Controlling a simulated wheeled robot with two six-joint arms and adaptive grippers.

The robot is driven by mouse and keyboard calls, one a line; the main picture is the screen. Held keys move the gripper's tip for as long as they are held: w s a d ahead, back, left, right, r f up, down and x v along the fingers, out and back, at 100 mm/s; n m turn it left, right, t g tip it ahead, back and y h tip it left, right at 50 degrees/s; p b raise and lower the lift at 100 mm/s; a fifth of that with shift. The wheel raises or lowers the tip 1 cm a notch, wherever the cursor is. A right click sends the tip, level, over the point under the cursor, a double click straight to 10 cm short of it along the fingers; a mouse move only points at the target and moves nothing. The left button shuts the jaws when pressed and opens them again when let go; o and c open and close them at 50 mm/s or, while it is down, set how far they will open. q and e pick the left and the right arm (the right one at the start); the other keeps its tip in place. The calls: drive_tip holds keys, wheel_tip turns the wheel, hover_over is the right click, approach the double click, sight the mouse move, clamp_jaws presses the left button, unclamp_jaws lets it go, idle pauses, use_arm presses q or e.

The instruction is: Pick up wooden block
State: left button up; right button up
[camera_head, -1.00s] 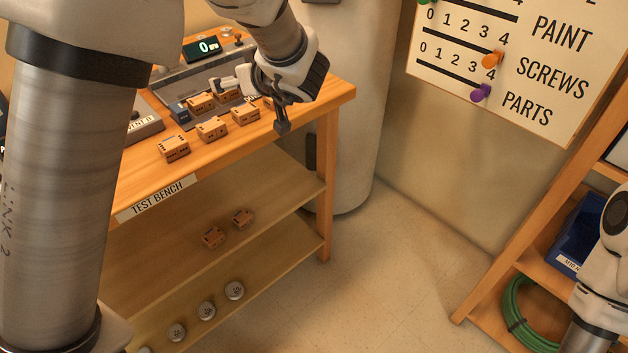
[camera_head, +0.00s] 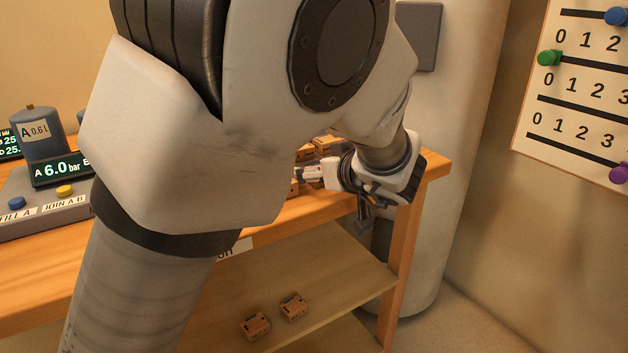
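Several small brown wooden-looking blocks with dark marks sit on the test bench. One block (camera_head: 327,145) shows behind my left gripper, and another (camera_head: 304,153) is just left of it. A sliver of a third shows beside the gripper's left finger. My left gripper (camera_head: 332,200) is over the bench's right front edge. Its two fingers are spread wide, one pointing left toward the blocks and one pointing down. I see nothing held between them. My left arm hides most of the bench top and perhaps more blocks. My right gripper is out of view.
Two similar blocks (camera_head: 255,325) (camera_head: 293,306) lie on the shelf under the bench (camera_head: 436,165). A control panel with a display (camera_head: 62,169) and a grey canister (camera_head: 42,134) stand at the left. A pegged score board (camera_head: 585,95) hangs at the right. The floor at right is clear.

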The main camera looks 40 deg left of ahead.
use_arm(q)
drive_tip(key=shift+a+f, duration=0.1)
drive_tip(key=shift+a, duration=0.15)
drive_tip(key=shift+s+d+r, duration=0.15)
drive_tip(key=shift+d+r, duration=0.15)
drive_tip(key=shift+r, duration=0.05)
drive_tip(key=c, duration=1.1)
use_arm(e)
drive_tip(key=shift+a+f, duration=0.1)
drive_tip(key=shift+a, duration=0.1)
